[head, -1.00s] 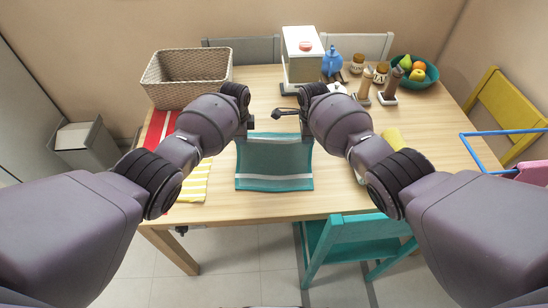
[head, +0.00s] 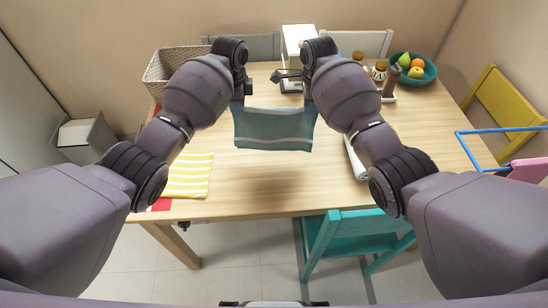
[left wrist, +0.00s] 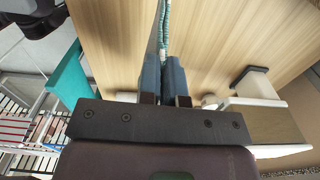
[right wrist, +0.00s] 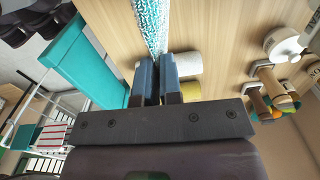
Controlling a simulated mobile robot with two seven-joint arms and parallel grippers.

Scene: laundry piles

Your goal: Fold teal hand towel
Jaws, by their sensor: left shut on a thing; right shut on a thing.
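The teal hand towel (head: 273,130) with a pale stripe hangs between my two grippers above the table (head: 262,187), its lower edge off the wood. My left gripper (head: 247,92) is shut on its upper left corner. The towel shows edge-on between the fingers of the left gripper (left wrist: 167,85) in the left wrist view. My right gripper (head: 303,92) is shut on its upper right corner. In the right wrist view the patterned towel (right wrist: 151,22) runs up from the fingers (right wrist: 158,82).
A yellow striped cloth (head: 188,176) lies at the table's left, near a wicker basket (head: 165,72). A rolled pale cloth (head: 356,160) lies at the right. A fruit bowl (head: 415,70) stands at the back right. The table's middle front is clear.

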